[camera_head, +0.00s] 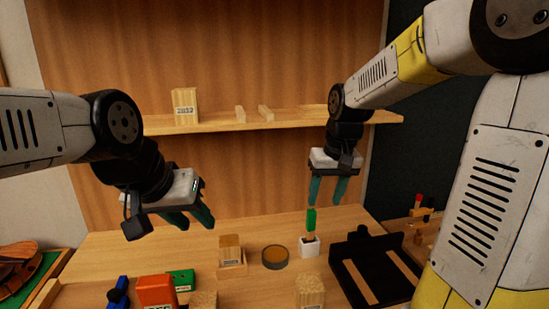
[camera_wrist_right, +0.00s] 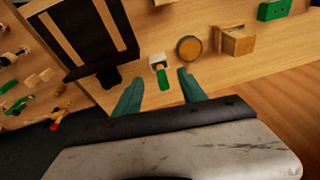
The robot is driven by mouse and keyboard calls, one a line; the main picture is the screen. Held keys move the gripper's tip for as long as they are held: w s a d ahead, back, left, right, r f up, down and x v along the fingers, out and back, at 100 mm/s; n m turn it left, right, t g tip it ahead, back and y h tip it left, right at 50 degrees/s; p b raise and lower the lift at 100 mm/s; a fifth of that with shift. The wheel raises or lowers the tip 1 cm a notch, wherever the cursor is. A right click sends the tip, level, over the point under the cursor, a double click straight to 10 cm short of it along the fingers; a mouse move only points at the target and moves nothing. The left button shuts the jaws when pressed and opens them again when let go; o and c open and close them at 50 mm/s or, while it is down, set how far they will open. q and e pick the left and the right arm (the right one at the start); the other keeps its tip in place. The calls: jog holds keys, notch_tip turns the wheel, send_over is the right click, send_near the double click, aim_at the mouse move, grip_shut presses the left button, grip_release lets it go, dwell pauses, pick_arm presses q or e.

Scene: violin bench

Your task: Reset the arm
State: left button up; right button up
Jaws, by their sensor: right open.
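My right gripper (camera_head: 327,190) hangs open and empty above the bench. Its teal fingers point down, just over a small green-handled piece (camera_head: 311,219) standing in a white holder (camera_head: 310,245). In the right wrist view, the open fingers (camera_wrist_right: 158,92) stand either side of the same green piece (camera_wrist_right: 164,80), with nothing between them in grip. My left gripper (camera_head: 190,217) is at the left, above the bench, with its teal fingers pointing down and right. Nothing shows in its fingers, and I see a gap between them.
A round tin (camera_head: 275,257), a wooden block (camera_head: 230,248), a black frame (camera_head: 372,270) and an orange box (camera_head: 156,291) sit on the bench. A shelf (camera_head: 225,124) holds a labelled block (camera_head: 185,105). A violin (camera_head: 20,265) lies at the left edge.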

jog(key=s+r+t, duration=0.2)
jog(key=s, duration=0.6)
jog(key=s+r+m+t+y, duration=0.1)
jog(key=s+r, duration=0.2)
jog(key=s, duration=0.5)
jog(key=shift+s+d+t, duration=0.3)
jog(key=shift+d+t, duration=0.1)
jog(key=shift+d, duration=0.05)
